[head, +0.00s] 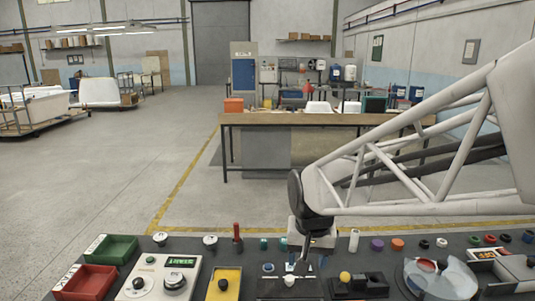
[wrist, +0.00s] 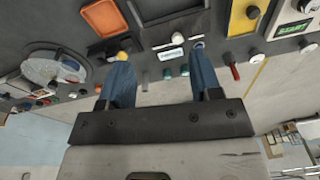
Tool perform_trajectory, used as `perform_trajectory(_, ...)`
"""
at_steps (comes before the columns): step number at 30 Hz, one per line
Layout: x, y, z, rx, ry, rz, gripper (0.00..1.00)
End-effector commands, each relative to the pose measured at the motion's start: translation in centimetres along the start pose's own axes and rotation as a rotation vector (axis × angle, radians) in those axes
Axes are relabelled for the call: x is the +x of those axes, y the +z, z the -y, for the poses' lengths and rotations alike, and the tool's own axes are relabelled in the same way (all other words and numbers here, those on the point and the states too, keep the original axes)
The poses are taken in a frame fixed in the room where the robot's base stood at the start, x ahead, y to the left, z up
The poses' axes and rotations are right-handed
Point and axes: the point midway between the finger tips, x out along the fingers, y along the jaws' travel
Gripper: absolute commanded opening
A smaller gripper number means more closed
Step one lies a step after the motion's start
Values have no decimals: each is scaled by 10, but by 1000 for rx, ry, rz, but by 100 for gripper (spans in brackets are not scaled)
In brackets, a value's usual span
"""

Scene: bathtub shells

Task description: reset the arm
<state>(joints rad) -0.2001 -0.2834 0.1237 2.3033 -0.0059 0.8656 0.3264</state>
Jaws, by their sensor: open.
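My arm reaches in from the right in the head view, a white lattice link ending in a black joint. My gripper (head: 306,262) hangs from it, pointing down over the middle of the dark control bench (head: 215,250). In the wrist view its two blue fingers are apart, with nothing held between them (wrist: 160,52). A small labelled white button (wrist: 172,54) shows beyond the gap between the fingers. I cannot tell whether the fingertips touch anything on the bench.
Left on the bench are a green tray (head: 111,249), a red tray (head: 84,283), a white dial box (head: 158,277) and a yellow panel (head: 224,284). A yellow-knobbed lever (head: 344,277) and a round clear dial (head: 440,279) stand right. Open floor lies behind, before a workbench (head: 300,119).

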Motion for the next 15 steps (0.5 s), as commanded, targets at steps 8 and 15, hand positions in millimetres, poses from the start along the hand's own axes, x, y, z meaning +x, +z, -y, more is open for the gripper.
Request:
perform_trajectory(8, -24, 44, -44, -29, 2, -35, 58)
perform_trajectory(15, -37, 84, -76, -57, 8, -63, 58)
